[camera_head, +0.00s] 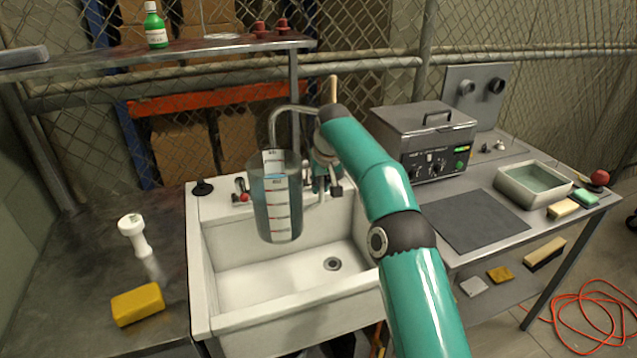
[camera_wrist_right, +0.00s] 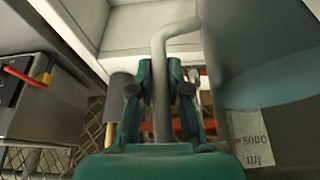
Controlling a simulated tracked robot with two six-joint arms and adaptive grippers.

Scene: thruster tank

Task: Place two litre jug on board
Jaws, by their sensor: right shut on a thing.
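The litre jug (camera_head: 276,205) is a clear, blue-grey cylinder with a white measuring scale. It hangs roughly upright above the white sink, in the head view. My right gripper (camera_head: 325,180) is on its right side, partly behind my arm. In the right wrist view, the jug (camera_wrist_right: 265,50) fills the upper right, and my gripper's fingers (camera_wrist_right: 160,85) are shut around its grey handle (camera_wrist_right: 160,60). A flat dark grey board (camera_head: 475,220) lies on the bench right of the sink, its visible top bare. My left gripper is not in view.
The sink (camera_head: 300,285) has a tap (camera_head: 285,112) behind the jug. A grey control box (camera_head: 425,140) stands behind the board. A water tray (camera_head: 533,186) and sponges (camera_head: 563,208) are to its right. A yellow sponge (camera_head: 138,304) and white-handled tool (camera_head: 133,235) are on the left bench.

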